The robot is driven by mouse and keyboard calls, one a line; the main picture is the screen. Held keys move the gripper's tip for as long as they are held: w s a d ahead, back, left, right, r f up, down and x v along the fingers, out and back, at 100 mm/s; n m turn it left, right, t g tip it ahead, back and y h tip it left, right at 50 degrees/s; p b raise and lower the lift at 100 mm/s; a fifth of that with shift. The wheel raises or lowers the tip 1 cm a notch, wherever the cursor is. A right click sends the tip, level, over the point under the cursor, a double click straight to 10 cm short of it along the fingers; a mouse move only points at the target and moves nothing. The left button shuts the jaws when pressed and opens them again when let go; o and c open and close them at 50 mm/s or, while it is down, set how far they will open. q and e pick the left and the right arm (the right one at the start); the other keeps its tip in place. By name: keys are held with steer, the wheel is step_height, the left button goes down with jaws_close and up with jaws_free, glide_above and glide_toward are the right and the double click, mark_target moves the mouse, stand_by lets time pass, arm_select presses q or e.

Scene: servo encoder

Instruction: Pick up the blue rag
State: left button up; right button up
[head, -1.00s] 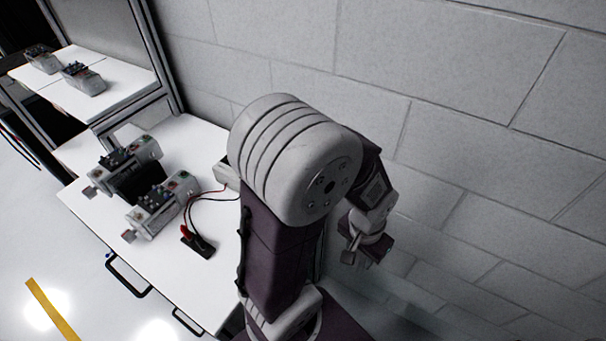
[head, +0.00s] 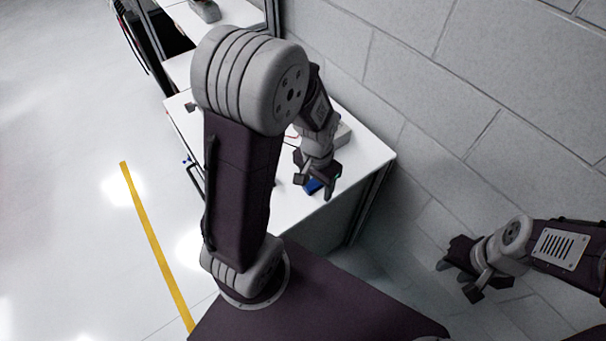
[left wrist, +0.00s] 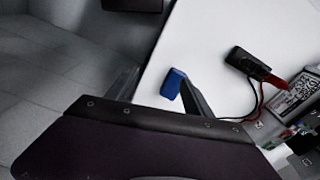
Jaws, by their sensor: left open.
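The blue rag (head: 312,187) is a small blue piece on the white table top, near the table's near edge. In the head view it is partly hidden by my left gripper (head: 317,186), which hangs over it with its fingers apart. In the left wrist view the blue rag (left wrist: 172,84) shows between the two open fingers, right beside the right-hand finger. I cannot tell if that finger touches it. My right gripper (head: 458,278) is open and empty, away from the table at the lower right.
The white table (head: 368,150) stands against a grey block wall (head: 425,75). In the left wrist view a black probe with a red lead (left wrist: 250,64) and a grey device (left wrist: 303,92) are on the table. A yellow floor stripe (head: 152,235) runs at the left.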

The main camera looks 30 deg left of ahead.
mark_target(314, 183)
arm_select(q)
steer(key=w+m+p, duration=0.1)
steer(key=w+a+p, duration=0.1)
steer(key=p, duration=0.1)
steer(key=w+a+m+p, duration=0.1)
steer(key=w, duration=0.1)
steer(key=shift+a+r+m+g, duration=0.15)
steer(key=shift+m+g, duration=0.15)
steer(key=shift+w+f+p, duration=0.15)
steer(key=shift+f+p, duration=0.15)
steer(key=shift+f, duration=0.1)
steer(key=f, duration=0.3)
steer(key=f+p, duration=0.1)
steer(key=shift+s+a+f, duration=0.2)
steer(key=shift+a+f, duration=0.1)
steer(key=shift+f, duration=0.05)
steer(key=shift+w+f, duration=0.1)
steer(key=shift+f, duration=0.05)
jaws_close()
arm_select(e)
step_height(314, 183, up, 9)
steer(key=shift+w+r, duration=0.1)
